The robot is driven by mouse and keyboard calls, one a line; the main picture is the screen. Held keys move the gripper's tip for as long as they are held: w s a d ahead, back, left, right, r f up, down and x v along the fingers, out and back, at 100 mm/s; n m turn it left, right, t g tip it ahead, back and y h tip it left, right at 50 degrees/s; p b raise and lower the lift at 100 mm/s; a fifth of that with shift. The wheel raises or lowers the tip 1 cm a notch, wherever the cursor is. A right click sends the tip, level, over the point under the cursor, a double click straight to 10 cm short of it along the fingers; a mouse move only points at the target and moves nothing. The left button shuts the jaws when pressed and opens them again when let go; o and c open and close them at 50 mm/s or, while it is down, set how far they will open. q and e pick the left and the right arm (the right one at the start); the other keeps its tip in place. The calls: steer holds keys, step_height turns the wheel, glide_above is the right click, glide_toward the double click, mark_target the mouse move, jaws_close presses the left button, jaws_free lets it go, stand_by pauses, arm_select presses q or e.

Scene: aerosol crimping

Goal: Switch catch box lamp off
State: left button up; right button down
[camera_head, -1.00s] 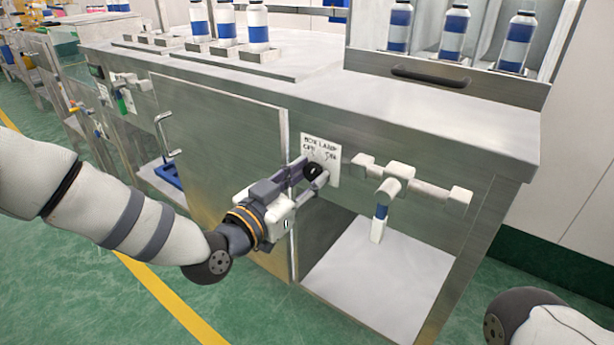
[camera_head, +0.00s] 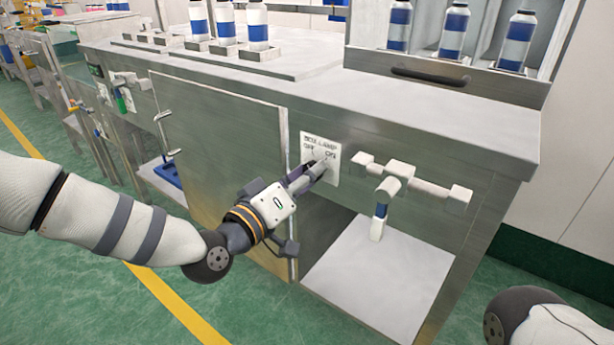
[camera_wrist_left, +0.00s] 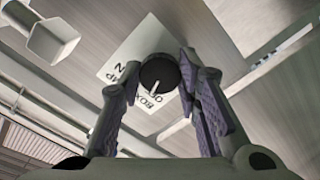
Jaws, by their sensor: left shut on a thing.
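The box lamp switch is a white plate (camera_head: 334,152) with lettering for lamp, off and on, fixed to the front of the steel bench. Its round black knob (camera_wrist_left: 159,73) shows in the left wrist view between my left fingers, with a short pale mark on its face. I cannot tell which word the mark points to. My left gripper (camera_head: 318,172) is shut on the knob, and in the head view its fingers hide most of the knob. My right gripper is out of view.
A steel door panel (camera_head: 218,165) stands left of the switch. Several bottles stand on the bench top (camera_head: 290,85).

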arm_select(q)
steer(key=shift+n, duration=1)
steer(key=o, duration=1.1)
steer(key=shift+o, duration=0.2)
steer(key=v, duration=1.2)
